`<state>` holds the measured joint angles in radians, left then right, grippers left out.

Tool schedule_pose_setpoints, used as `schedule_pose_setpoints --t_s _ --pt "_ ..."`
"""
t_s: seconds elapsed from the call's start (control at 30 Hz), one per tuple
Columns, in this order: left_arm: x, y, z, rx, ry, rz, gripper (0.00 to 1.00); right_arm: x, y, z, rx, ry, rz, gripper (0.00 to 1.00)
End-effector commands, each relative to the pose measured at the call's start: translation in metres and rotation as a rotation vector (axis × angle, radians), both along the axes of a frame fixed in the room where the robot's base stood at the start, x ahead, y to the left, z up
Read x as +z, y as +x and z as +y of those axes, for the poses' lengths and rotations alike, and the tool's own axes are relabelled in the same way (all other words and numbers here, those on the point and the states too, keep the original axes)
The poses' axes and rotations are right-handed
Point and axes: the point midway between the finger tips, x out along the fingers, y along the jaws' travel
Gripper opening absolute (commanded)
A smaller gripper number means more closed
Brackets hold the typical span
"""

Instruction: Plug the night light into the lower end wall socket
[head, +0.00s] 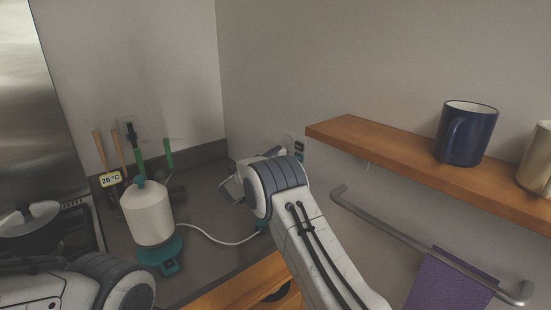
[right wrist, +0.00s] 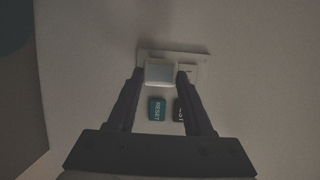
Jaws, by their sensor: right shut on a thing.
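In the right wrist view, my right gripper (right wrist: 160,76) is shut on the night light (right wrist: 160,70), a small white block between its fingertips. The night light is in front of a pale wall socket plate (right wrist: 203,59) and covers part of it. I cannot tell whether its prongs are in the socket. Part of the end wall socket (head: 299,146) also shows in the head view, behind my right arm. My right arm mostly hides the gripper and night light there. My left arm shows at the bottom left, with its gripper out of view.
A teal RESET button (right wrist: 156,108) and a dark button (right wrist: 179,110) are by the socket. A wooden shelf (head: 390,155) with a blue mug (head: 465,133) and a towel rail (head: 425,245) are at right. A white kettle (head: 148,214) with a cord stands on the counter.

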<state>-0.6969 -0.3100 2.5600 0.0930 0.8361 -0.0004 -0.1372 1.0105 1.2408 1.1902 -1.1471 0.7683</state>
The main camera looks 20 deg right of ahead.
Motion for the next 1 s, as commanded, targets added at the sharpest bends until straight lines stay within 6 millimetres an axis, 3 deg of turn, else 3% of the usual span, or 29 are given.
schedule_pose_setpoints --t_s 1.0 --pt "-0.0073 0.0000 0.0000 0.000 0.000 0.000 0.62 0.0007 -0.0003 0.0000 0.000 0.000 0.000 0.00"
